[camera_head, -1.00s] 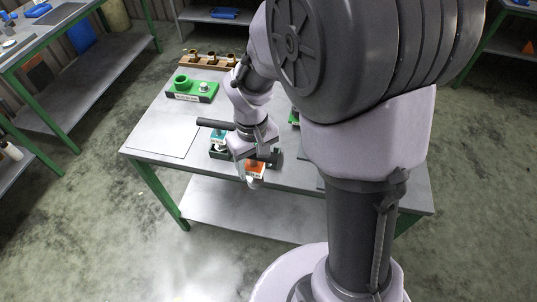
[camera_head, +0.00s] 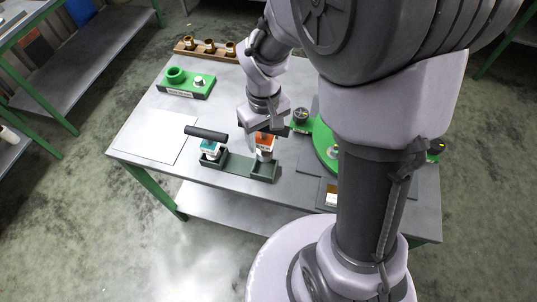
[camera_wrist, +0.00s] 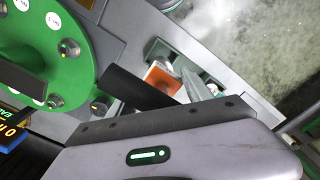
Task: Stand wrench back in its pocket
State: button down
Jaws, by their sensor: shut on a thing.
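The wrench I take to be the T-shaped tool with an orange block (camera_head: 266,141) and a pale lower end. My gripper (camera_head: 262,128) is shut on its upper part, and the tool hangs roughly upright. It is over or at the right pocket of a dark green tray (camera_head: 237,166); I cannot tell whether its lower end is inside. In the wrist view the orange block (camera_wrist: 163,78) and a black bar (camera_wrist: 135,88) show just beyond my gripper, whose fingertips are largely hidden. A similar teal tool (camera_head: 210,148) with a black crossbar stands at the tray's left end.
A green round plate (camera_head: 320,145) stands close right of the tray, partly behind my arm. A green block (camera_head: 186,83) and a brown rack (camera_head: 206,50) are farther back. A pale sheet (camera_head: 152,136) lies on clear table at left.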

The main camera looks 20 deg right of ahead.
aim_at(263, 131)
jog(key=f+b, duration=0.1)
jog(key=f, duration=0.1)
jog(key=f+b, duration=0.1)
jog(key=f, duration=0.2)
jog(key=f+b, duration=0.1)
jog(key=f, duration=0.2)
jog(key=shift+s+a+f, duration=0.2)
jog(key=shift+s+f, duration=0.05)
jog(key=shift+c, duration=2.2)
grip_release()
notch_tip(263, 131, up, 12)
jog(key=p, duration=0.5)
jog(key=shift+m+t, duration=0.5)
jog(key=shift+t, duration=0.1)
jog(key=r, duration=0.3)
jog(key=s+r, duration=0.1)
jog(key=shift+a+r, duration=0.15)
jog(key=shift+a, duration=0.15)
jog(key=s+a+r+m+t+y, duration=0.2)
jog(key=s+a+r+m+t, duration=0.1)
jog(key=s+r, duration=0.7)
jog(key=s+m+t, duration=0.1)
jog(key=m, duration=0.1)
jog(key=shift+s+a+r+m+t, duration=0.2)
jog(key=shift+s+r+m+t, duration=0.1)
jog(key=shift+r+t, duration=0.1)
